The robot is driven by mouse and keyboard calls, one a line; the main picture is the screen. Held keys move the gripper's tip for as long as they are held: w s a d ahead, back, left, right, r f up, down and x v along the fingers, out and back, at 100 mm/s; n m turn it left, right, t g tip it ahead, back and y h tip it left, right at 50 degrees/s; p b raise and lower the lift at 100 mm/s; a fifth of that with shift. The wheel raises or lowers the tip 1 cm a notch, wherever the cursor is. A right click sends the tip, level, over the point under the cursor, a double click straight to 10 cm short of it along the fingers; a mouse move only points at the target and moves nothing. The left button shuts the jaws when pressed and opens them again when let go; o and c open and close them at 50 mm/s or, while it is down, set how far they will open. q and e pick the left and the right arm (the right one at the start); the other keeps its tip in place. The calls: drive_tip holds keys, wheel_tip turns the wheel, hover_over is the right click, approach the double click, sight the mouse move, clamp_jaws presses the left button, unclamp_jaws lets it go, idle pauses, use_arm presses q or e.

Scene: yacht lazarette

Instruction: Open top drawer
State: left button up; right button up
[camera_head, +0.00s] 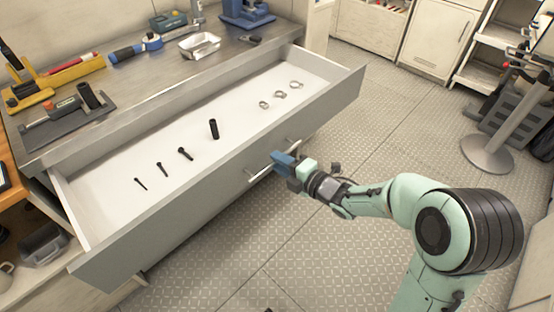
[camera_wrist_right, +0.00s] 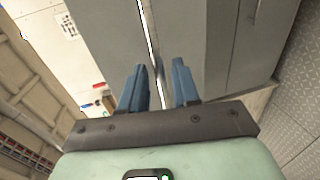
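The top drawer (camera_head: 150,170) is pulled far out from under the steel worktop, and its white inside shows. Its grey front has a bar handle (camera_head: 262,172), which runs as a thin bright bar in the right wrist view (camera_wrist_right: 152,45). My right gripper (camera_head: 282,160) is at the handle, outside the drawer front. In the right wrist view its blue fingers (camera_wrist_right: 160,85) stand apart, one on each side of the bar, with a gap showing. The fingers partly hide the handle in the head view. My left gripper is not in view.
Several small black parts (camera_head: 185,154) and metal rings (camera_head: 280,94) lie in the drawer. Tools and a metal tray (camera_head: 199,45) sit on the worktop (camera_head: 150,85). Patterned floor (camera_head: 360,120) is clear in front. A stand with a round base (camera_head: 488,155) is at the right.

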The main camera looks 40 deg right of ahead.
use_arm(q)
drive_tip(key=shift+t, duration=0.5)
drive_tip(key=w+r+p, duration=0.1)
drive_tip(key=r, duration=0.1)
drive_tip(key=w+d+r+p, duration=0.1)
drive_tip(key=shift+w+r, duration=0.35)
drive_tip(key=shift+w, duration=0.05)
use_arm(e)
drive_tip(key=a+v, duration=0.1)
drive_tip(key=v, duration=1)
drive_tip(key=shift+s+d, duration=0.3)
drive_tip(key=shift+d, duration=0.25)
drive_tip(key=shift+r, duration=0.1)
